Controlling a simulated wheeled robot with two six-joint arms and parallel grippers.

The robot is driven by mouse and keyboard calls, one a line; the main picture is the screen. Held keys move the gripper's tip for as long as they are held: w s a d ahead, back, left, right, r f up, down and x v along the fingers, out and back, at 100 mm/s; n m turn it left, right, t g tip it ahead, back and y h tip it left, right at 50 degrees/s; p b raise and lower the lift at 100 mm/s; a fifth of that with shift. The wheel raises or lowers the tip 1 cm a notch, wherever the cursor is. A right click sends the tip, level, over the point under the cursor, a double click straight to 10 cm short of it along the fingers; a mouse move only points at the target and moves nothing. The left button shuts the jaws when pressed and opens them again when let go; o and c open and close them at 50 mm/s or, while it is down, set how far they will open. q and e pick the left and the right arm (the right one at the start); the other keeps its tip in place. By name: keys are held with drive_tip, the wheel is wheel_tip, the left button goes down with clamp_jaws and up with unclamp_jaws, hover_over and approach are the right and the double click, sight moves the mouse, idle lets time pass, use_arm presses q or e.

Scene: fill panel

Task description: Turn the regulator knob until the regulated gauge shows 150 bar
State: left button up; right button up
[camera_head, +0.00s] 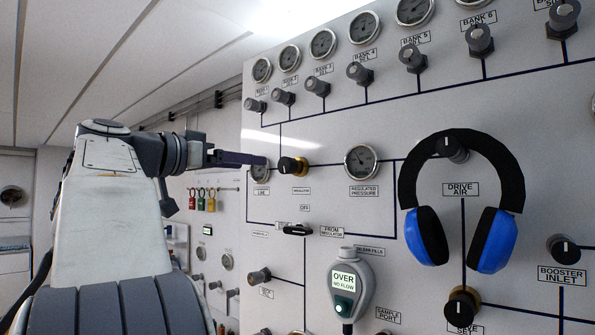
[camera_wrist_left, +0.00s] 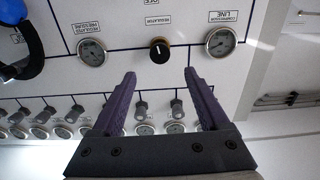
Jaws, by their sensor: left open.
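The regulator knob (camera_head: 293,166) is a black knob on a brass collar on the light panel. It also shows in the left wrist view (camera_wrist_left: 160,50), where its white mark is visible. The regulated pressure gauge (camera_head: 361,162) is a round dial to its right; it also shows in the wrist view (camera_wrist_left: 91,52). Its reading is too small to tell. My left gripper (camera_head: 258,160) is open and empty, at the left of the knob in the head view. In the wrist view the knob lies between and beyond the purple fingertips (camera_wrist_left: 160,75), apart from them. My right gripper is not in view.
The line gauge (camera_wrist_left: 220,42) sits beside the knob, partly hidden by my gripper in the head view. Blue headphones (camera_head: 461,200) hang at the right. A handheld gas meter (camera_head: 347,281) reads OVER. Several bank knobs and gauges line the panel's top.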

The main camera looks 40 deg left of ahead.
sight(284, 166)
use_arm(q)
drive_tip(key=w+p, duration=0.1)
drive_tip(key=w, duration=0.2)
drive_tip(key=w+p, duration=0.2)
drive_tip(key=w, duration=0.1)
drive_tip(key=w+p, duration=0.1)
drive_tip(key=w, duration=0.2)
drive_tip(key=shift+w+d+r, duration=0.1)
drive_tip(key=shift+w+d, duration=0.2)
drive_tip(key=shift+d, duration=0.1)
drive_tip(key=shift+w+p, duration=0.35)
drive_tip(key=shift+w, duration=0.05)
drive_tip(key=shift+c, duration=0.3)
clamp_jaws()
drive_tip(key=shift+f+n+b, duration=0.3)
drive_tip(key=shift+n+b, duration=0.1)
drive_tip(key=shift+b, duration=0.55)
drive_tip(key=shift+r+n, duration=0.15)
drive_tip(key=shift+n, duration=0.35)
